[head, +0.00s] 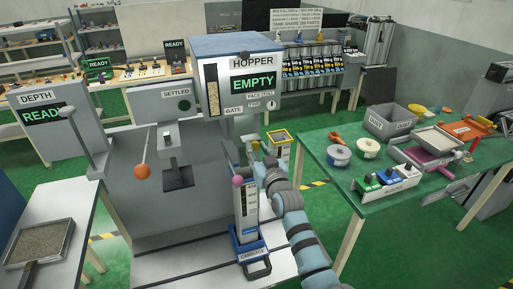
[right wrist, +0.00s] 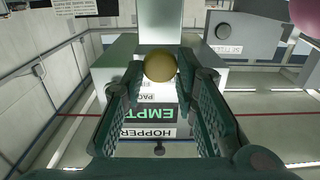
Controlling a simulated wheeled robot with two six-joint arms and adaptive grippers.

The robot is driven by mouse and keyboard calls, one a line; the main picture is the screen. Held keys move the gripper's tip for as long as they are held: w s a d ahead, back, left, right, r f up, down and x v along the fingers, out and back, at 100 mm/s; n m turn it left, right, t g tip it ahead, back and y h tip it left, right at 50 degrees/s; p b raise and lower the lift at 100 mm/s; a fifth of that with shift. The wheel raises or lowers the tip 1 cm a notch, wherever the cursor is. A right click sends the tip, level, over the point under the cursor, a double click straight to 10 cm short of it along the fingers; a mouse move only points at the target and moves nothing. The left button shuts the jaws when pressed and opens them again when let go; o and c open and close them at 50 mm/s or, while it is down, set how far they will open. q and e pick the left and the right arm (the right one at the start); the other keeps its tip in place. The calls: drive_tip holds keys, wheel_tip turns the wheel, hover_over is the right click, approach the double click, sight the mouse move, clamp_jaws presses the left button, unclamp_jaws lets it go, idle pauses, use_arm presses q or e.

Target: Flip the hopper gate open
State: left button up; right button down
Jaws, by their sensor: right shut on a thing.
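The hopper (head: 237,75) is a grey-white box with a blue top. Its panel reads EMPTY, with a GATE label and a grain window below and beside it. It shows upside down in the right wrist view (right wrist: 160,115). My right gripper (right wrist: 160,76) is shut on a yellow ball-shaped knob (right wrist: 160,65), which sits between its fingertips. In the head view, my right arm reaches up from the lower right to just below the hopper, and the knob cannot be made out. Whether the gate stands open cannot be told. My left gripper is not in view.
A blue carriage (head: 250,251) holds an upright column below the hopper, with a pink ball (head: 238,181) beside my right arm. An orange ball lever (head: 142,171) stands left. A green table (head: 345,205) with containers is at right.

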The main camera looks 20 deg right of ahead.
drive_tip(key=shift+w+r, duration=0.1)
drive_tip(key=shift+w, duration=0.1)
drive_tip(key=c, duration=1.4)
unclamp_jaws()
drive_tip(key=shift+w+a+f, duration=0.1)
drive_tip(key=shift+w+f, duration=0.15)
drive_tip(key=shift+w, duration=0.2)
drive_tip(key=shift+o, duration=0.5)
drive_tip(key=shift+a, duration=0.1)
drive_tip(key=shift+s+r, duration=0.15)
drive_tip(key=shift+s, duration=0.15)
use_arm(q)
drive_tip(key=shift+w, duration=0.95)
use_arm(e)
drive_tip(key=s, duration=1.1)
drive_tip(key=shift+s+d, duration=0.4)
drive_tip(key=shift+d, duration=0.05)
